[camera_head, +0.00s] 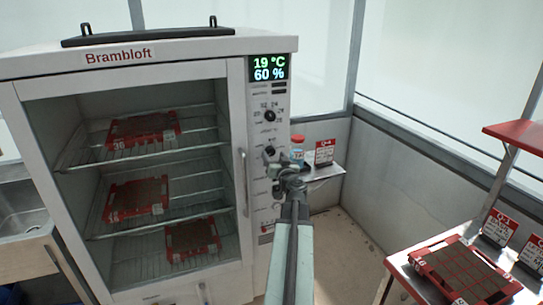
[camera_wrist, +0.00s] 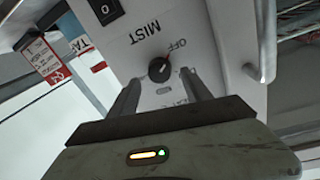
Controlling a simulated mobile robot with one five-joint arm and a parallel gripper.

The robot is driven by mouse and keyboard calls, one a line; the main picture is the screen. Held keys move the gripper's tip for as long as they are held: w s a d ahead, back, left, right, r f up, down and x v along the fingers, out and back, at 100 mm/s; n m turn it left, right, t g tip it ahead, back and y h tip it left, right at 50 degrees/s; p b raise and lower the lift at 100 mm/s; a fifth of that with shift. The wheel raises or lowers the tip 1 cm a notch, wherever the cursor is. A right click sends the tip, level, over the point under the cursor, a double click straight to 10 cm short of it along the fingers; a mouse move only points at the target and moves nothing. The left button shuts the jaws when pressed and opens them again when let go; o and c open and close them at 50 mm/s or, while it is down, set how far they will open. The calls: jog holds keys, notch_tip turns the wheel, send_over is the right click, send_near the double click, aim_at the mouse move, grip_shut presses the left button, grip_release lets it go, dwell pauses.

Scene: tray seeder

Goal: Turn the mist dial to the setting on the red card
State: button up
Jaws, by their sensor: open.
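The mist dial (camera_wrist: 159,70) is a small round black knob on the white panel, with the words MIST and OFF upside down beside it in the wrist view. A thin reddish mark on it seems to point toward OFF. My gripper (camera_wrist: 159,80) is open, its two fingers on either side of the dial in the picture; I cannot tell if they touch it. In the head view my gripper (camera_head: 289,170) is in front of the panel's lower part and partly hides it. A red-topped card (camera_head: 324,151) stands right of the cabinet; its small print is unreadable.
The Brambloft cabinet (camera_head: 150,57) has a closed glass door with a vertical handle (camera_head: 243,180) left of the panel. Another knob (camera_head: 269,115) sits higher up.

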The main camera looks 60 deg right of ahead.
aim_at(271, 152)
jog(key=shift+x, duration=1.15)
jog(key=shift+a, duration=0.1)
grip_shut()
